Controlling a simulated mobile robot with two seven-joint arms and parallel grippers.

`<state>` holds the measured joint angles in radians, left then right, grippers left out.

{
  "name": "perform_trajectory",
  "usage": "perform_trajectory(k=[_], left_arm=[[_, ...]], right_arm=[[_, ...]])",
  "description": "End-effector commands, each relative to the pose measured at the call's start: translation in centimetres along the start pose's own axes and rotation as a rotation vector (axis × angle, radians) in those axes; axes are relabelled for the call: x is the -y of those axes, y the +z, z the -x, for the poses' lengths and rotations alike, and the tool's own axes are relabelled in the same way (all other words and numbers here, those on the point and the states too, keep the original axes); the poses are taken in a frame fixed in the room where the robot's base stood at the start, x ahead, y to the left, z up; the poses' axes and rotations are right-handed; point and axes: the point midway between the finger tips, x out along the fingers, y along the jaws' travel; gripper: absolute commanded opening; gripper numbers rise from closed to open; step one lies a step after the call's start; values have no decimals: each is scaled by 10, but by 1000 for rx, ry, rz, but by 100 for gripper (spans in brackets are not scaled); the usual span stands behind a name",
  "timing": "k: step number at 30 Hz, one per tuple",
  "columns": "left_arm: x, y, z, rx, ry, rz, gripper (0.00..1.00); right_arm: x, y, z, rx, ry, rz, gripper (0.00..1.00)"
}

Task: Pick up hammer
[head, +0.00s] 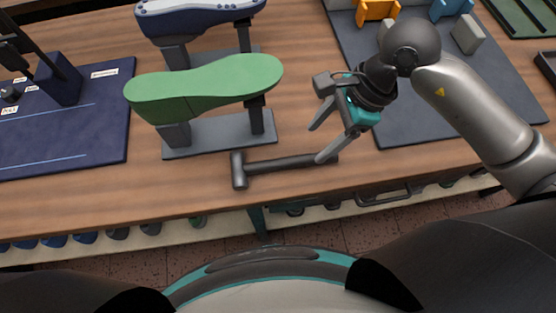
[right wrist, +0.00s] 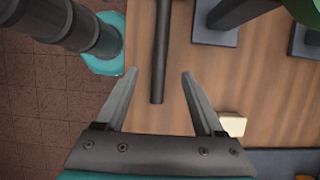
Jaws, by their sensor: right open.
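The dark grey hammer lies flat near the front edge of the wooden table, its head (head: 239,170) at the left and its handle (head: 280,164) pointing right. My right gripper (head: 316,144) is open at the handle's right end. In the right wrist view the handle (right wrist: 161,45) runs between the two spread fingers (right wrist: 159,74), with a gap on each side. The fingers' height above the handle is hard to tell. The left gripper is not in view.
A green shoe last (head: 205,88) stands on a grey stand (head: 220,133) just behind the hammer. A navy last (head: 200,18) is farther back. A dark blue mat (head: 100,125) lies left, a grey mat (head: 415,120) right. Bare wood surrounds the hammer.

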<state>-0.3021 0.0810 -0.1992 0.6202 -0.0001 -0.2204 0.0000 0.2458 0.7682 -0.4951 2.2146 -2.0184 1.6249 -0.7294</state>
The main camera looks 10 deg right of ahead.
Motion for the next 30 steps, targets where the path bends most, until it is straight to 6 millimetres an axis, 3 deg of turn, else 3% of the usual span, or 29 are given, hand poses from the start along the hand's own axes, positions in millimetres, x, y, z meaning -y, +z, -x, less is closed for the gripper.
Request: perform_trajectory(k=[3, 11, 21, 30], left_arm=[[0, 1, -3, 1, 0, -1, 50], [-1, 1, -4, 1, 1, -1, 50], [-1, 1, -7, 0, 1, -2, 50], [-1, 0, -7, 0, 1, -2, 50]], right_arm=[[-1, 1, -21, 3, 3, -2, 70], [-1, 2, -38, 3, 2, -1, 70], [-1, 6, -82, 3, 2, -2, 70], [0, 5, -85, 1, -1, 0, 69]])
